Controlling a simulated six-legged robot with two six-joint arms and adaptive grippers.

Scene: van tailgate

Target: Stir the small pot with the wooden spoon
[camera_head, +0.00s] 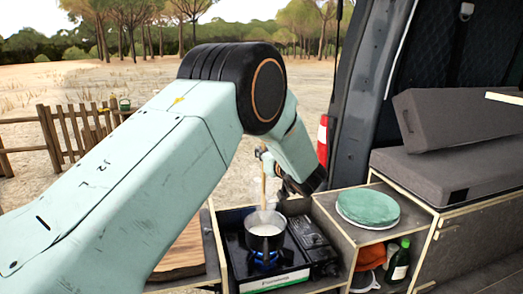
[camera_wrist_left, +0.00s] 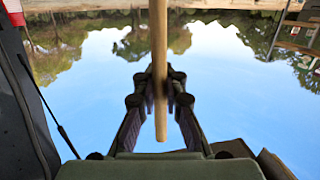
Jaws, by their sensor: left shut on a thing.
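The small pot (camera_head: 265,232) stands on the camp stove, with pale contents inside. The wooden spoon (camera_head: 263,190) stands upright with its lower end inside the pot. My left gripper (camera_head: 262,156) is above the pot, shut on the spoon's handle. In the left wrist view the handle (camera_wrist_left: 159,40) runs between the two fingers of my left gripper (camera_wrist_left: 160,85). The spoon's bowl is hidden in the pot. My right gripper is not in view.
The stove (camera_head: 275,280) shows a blue flame under the pot. A wooden board (camera_head: 183,252) lies to the left, partly behind my arm. A green round lid or plate (camera_head: 368,207) lies on the box at right, above a dark bottle (camera_head: 399,262). Grey cushions (camera_head: 450,160) lie further right.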

